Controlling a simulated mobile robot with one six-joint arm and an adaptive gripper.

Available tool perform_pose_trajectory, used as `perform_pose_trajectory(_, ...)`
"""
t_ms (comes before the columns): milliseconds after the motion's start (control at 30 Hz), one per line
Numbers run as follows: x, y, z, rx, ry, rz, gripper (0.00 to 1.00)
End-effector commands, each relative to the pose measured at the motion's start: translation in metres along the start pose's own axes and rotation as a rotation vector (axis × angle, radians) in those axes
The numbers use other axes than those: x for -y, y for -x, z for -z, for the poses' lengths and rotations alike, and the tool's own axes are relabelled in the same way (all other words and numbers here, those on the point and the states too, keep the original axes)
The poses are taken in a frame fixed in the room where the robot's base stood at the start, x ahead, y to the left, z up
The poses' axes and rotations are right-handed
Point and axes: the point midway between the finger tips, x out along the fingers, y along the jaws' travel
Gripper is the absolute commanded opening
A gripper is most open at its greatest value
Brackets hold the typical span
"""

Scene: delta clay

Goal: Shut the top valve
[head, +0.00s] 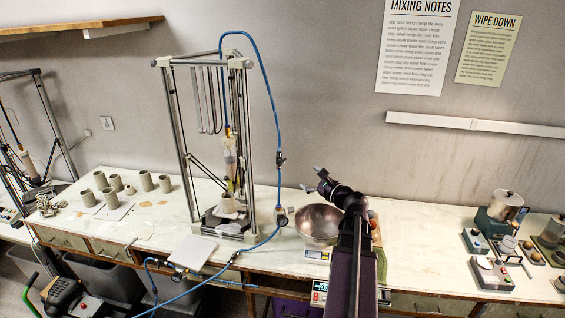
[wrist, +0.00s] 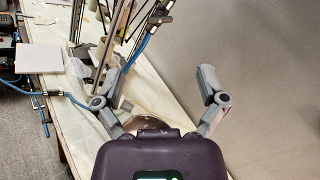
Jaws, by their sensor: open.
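A blue hose runs from the printer frame's top down its right side. The top valve (head: 280,160) is a small dark fitting on this hose, beside the frame's right post. In the wrist view a dark valve (wrist: 158,20) on the hose shows near the top edge, beyond my fingers; its handle position is too small to tell. My gripper (head: 314,180) is open and empty, to the right of and slightly below the top valve, apart from it. In the wrist view my gripper (wrist: 160,75) has its fingers spread wide. A lower fitting (head: 281,216) sits further down the hose.
The tall printer frame (head: 186,150) stands left of my gripper. A metal bowl (head: 318,222) sits on a scale below my gripper. Another valve (head: 234,257) is on the hose at the table's front edge. Clay cups (head: 146,181) stand at left; the wall is behind.

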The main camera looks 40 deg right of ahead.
Motion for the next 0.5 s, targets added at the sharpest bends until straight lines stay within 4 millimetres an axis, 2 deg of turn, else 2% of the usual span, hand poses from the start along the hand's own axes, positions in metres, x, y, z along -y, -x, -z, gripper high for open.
perform_pose_trajectory(267, 0.0, -0.005, 0.0, 0.0, 0.002, -0.001, 0.91)
perform_pose_trajectory(500, 0.001, -0.025, 0.001, 0.0, 0.002, -0.002, 0.91)
